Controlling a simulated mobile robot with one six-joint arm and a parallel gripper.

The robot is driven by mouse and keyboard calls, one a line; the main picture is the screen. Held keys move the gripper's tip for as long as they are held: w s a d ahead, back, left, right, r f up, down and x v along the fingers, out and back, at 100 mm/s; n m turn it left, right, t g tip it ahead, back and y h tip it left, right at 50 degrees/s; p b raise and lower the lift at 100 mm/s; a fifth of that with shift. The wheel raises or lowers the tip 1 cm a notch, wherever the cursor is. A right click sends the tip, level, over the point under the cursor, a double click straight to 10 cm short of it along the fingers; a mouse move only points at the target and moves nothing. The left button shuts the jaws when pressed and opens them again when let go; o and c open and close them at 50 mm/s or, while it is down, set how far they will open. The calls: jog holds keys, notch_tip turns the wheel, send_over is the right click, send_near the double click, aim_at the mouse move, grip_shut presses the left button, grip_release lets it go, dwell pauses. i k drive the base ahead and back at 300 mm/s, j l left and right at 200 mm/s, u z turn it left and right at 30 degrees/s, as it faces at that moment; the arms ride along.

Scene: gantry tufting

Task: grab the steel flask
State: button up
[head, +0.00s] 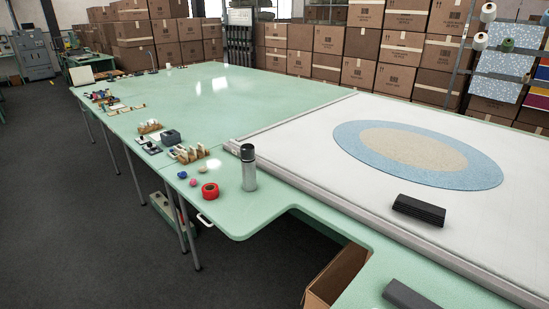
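The steel flask (249,173) stands upright near the front edge of the green table, in the head view. It has a silvery body and a dark cap. My gripper is not in view.
Wooden holders (188,154) and a dark grey box (171,137) stand behind. A black ridged block (419,210) lies on the white panel (310,150). An open cardboard box (338,274) sits below the table's cut-out.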

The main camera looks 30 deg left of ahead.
aim_at(248, 150)
jog(key=u, duration=1.5)
jog(key=i+j+z, duration=0.4)
jog(key=i+j, duration=0.15)
jog(key=i+j+z, duration=0.45)
jog(key=j, duration=0.3)
jog(key=i+j+z, duration=0.2)
jog(key=j, duration=0.2)
jog(key=i+j+z, duration=0.2)
jog(key=j, duration=0.2)
jog(key=j+z, duration=0.25)
jog(key=j, duration=0.2)
jog(key=i+j+z, duration=0.2)
jog(key=j, duration=0.3)
jog(key=i+j+z, duration=0.1)
jog(key=i+j, duration=0.15)
jog(key=i, duration=0.2)
